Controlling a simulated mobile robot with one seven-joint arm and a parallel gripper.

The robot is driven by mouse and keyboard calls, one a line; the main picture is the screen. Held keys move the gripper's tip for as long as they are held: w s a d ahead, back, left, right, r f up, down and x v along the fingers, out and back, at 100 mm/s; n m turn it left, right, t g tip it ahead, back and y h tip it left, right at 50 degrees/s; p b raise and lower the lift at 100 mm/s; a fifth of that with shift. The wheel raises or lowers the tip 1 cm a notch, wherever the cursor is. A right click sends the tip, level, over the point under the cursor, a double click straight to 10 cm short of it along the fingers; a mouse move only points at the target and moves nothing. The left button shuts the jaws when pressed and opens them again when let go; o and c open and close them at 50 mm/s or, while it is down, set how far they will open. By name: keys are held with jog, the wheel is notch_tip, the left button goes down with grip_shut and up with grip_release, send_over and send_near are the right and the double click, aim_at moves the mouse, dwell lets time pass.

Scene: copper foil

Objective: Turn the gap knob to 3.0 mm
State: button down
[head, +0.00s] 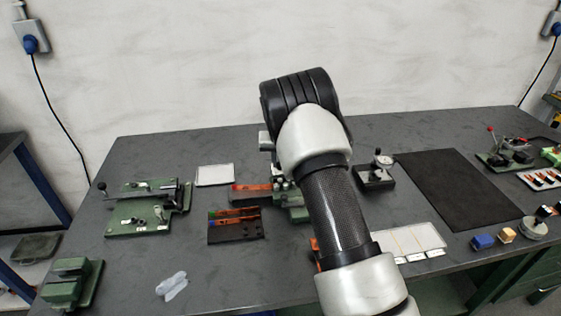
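My arm reaches from the bottom right up to the middle of the head view and covers much of the machine behind it. My gripper is hidden behind my arm, so its fingers do not show. A green machine (290,199) stands partly behind my arm, with copper-coloured strip (250,190) at its left side. Small light metal parts show beside my arm above the strip. I cannot make out a gap knob or a millimetre scale on it. Whether my gripper touches the machine cannot be seen.
A dark block with copper pieces (236,230) stands in front of the machine. A green lever fixture (140,222) is at left, a dial gauge stand (375,178) right of my arm, and a white sectioned tray (425,238) front right. A black mat (457,188) lies bare.

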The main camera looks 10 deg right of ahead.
jog(key=m+h, duration=0.1)
jog(key=m, duration=0.1)
jog(key=m+h, duration=0.1)
jog(key=m, duration=0.2)
jog(key=shift+w+a+m+g, duration=0.2)
jog(key=shift+m+g, duration=0.1)
jog(key=shift+g, duration=0.1)
jog(key=m+g+h+b, duration=0.1)
jog(key=m, duration=0.3)
jog(key=shift+a+m, duration=0.1)
jog(key=shift+m, duration=0.3)
jog(key=shift+g, duration=0.3)
jog(key=c, duration=1.5)
grip_release()
jog(key=shift+c, duration=0.2)
jog(key=v, duration=1.7)
jog(key=shift+a+p, duration=0.35)
jog(key=shift+p, duration=0.1)
